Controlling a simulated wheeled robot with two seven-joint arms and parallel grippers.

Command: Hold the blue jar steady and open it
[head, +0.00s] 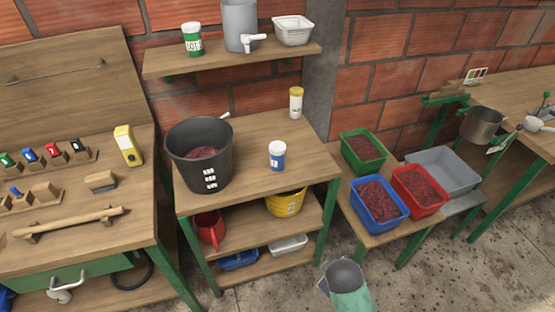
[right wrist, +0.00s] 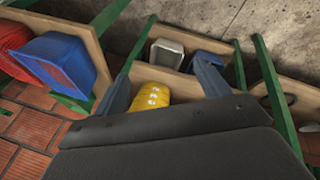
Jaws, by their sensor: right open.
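The blue jar (head: 277,156) is a small white jar with a blue band and a white lid. It stands upright and closed on the middle table (head: 262,128), right of a black bucket (head: 199,158). My right gripper (right wrist: 163,72) shows in the right wrist view with its two fingers spread and nothing between them. The jar does not show in that view. My left gripper is not in view.
A yellow-lidded bottle (head: 296,102) stands behind the jar. A yellow bucket (head: 286,202) and red jug (head: 210,228) are on the shelf below. Green (head: 363,152), blue (head: 377,205) and red (head: 420,191) crates stand right. The tabletop in front of the jar is clear.

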